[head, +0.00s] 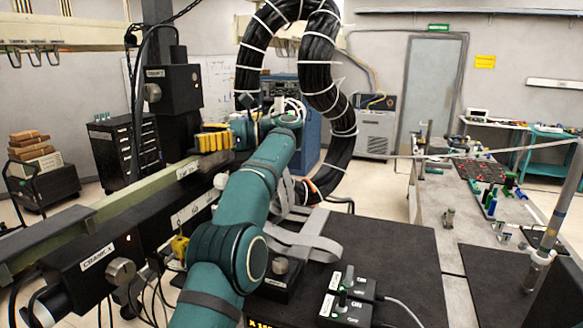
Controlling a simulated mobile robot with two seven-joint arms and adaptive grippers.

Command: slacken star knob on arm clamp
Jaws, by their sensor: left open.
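My left arm reaches up from the bottom middle and bends left at the wrist, over the dark rail. My left gripper (222,141) is at its end, beside a yellow ridged block (212,140); it is open, but its fingers are small and hard to make out. A round grey knob (220,181) shows just below, partly behind my forearm; I cannot tell whether it is the arm clamp's star knob. Other round knobs show on the box marked CLAMP Z (172,82), at its knob (152,93), and on the box marked CLAMP X (92,262), at its knob (121,271).
A thick black cable bundle (318,40) loops down behind my wrist. Grey straps (300,238) and a switch box (346,303) lie on the black tabletop (405,265). A low knob (281,266) stands beside my elbow. A bench with tools (424,218) is at right.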

